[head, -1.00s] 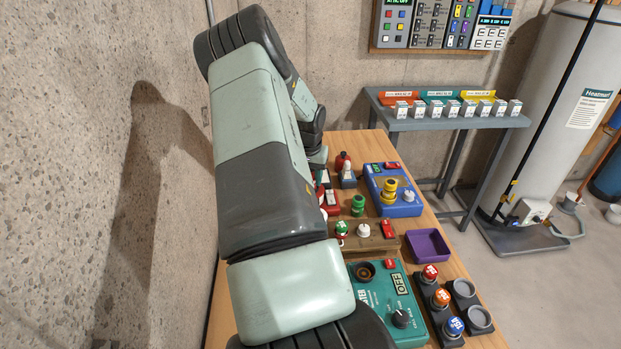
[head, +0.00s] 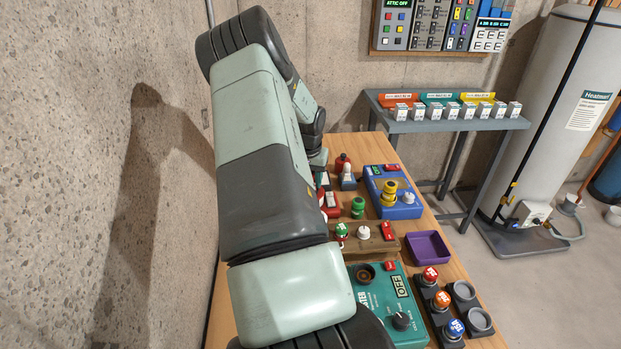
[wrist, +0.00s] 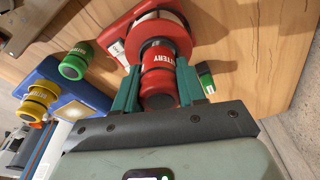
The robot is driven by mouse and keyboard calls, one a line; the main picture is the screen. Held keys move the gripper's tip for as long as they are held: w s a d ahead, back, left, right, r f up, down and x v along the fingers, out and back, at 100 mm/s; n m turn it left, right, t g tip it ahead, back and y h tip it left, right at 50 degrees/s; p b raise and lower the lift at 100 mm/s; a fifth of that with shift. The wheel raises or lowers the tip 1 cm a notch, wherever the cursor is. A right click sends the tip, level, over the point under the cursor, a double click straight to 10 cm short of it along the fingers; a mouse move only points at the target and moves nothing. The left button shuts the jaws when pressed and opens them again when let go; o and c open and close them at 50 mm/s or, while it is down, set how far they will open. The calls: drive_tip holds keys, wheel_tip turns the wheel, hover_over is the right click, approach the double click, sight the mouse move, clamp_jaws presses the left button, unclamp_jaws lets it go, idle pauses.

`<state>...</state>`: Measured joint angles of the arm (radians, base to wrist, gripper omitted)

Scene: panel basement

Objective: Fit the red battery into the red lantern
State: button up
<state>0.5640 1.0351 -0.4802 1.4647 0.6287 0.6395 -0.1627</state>
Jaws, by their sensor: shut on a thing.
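My gripper (wrist: 158,88) shows in the wrist view with its green fingers shut on the red battery (wrist: 158,82), one on each side. The battery carries white lettering and lines up with the round mouth of the red lantern (wrist: 178,34). Its far end is at or inside that mouth; I cannot tell how deep it sits.
A blue lantern (head: 389,180) with a yellow battery, a green battery (head: 358,207), a purple tray (head: 428,247), a brown block (head: 380,244) and a teal heater panel (head: 372,290) crowd the wooden table.

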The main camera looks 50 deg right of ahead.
drive_tip(key=shift+f, duration=0.65)
drive_tip(key=shift+f, duration=0.15)
drive_tip(key=o, duration=0.8)
drive_tip(key=shift+o, duration=0.2)
drive_tip(key=shift+s, duration=0.1)
drive_tip(key=shift+s+a+r, duration=0.1)
drive_tip(key=shift+a+r, duration=0.15)
drive_tip(key=shift+r, duration=1.6)
drive_tip(key=shift+s+a+r, duration=0.1)
drive_tip(key=shift+a+r, duration=0.15)
drive_tip(key=shift+r, duration=1.55)
drive_tip(key=shift+s+a+r, duration=0.1)
drive_tip(key=shift+a+r, duration=0.15)
drive_tip(key=shift+r, duration=1.6)
